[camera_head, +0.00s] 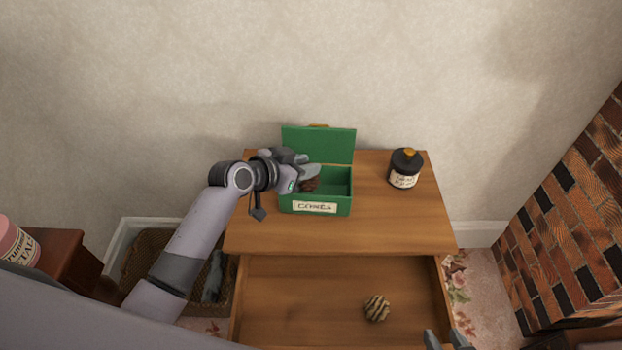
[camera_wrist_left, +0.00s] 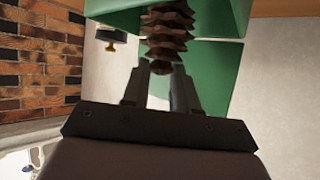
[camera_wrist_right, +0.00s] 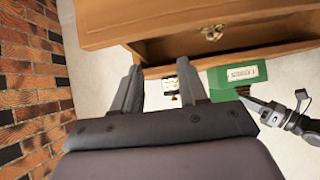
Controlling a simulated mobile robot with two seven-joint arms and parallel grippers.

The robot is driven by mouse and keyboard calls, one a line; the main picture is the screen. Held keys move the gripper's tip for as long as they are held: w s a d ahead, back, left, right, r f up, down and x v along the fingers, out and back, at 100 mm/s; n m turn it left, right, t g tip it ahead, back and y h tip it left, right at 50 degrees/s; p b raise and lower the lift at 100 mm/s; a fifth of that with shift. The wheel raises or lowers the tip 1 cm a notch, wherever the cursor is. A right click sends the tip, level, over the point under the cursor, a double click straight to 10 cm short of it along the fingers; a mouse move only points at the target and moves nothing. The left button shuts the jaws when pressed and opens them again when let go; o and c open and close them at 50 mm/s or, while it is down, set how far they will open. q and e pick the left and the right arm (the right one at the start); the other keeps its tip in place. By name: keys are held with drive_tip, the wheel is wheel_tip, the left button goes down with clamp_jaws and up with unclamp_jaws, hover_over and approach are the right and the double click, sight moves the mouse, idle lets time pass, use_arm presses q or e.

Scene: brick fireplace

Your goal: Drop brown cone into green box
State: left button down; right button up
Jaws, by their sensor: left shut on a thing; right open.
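The green box (camera_head: 343,206) stands with its lid open on top of the wooden dresser, a label on its front. My left gripper (camera_head: 308,175) is at the left part of the box opening. It is shut on the brown cone (camera_head: 310,185), which is at the mouth of the box. In the left wrist view the scaly brown cone (camera_wrist_left: 168,30) shows at the fingertips (camera_wrist_left: 162,72), against the green box (camera_wrist_left: 112,12). How deep the cone sits is hard to tell. My right gripper (camera_wrist_right: 160,75) is open and empty, low in front of the dresser; only its tips show at the head view's bottom edge.
A dark bottle with a label (camera_head: 405,168) stands on the dresser top, right of the box. The drawer (camera_head: 290,295) below is pulled open and holds a striped tan cone (camera_head: 376,307). A brick fireplace (camera_head: 570,225) is at the right, a basket (camera_head: 145,255) at the left.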

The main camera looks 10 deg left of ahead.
drive_tip(key=shift+r, duration=0.15)
use_arm(q)
drive_tip(key=c, duration=0.8)
unclamp_jaws()
use_arm(e)
drive_tip(key=shift+w, duration=0.1)
drive_tip(key=shift+d, duration=0.1)
use_arm(q)
drive_tip(key=shift+s+a+r, duration=0.1)
drive_tip(key=shift+s+a, duration=0.1)
drive_tip(key=shift+s, duration=0.05)
drive_tip(key=shift+p+v, duration=0.6)
drive_tip(key=shift+v, duration=2.65)
use_arm(e)
drive_tip(key=shift+r, duration=0.25)
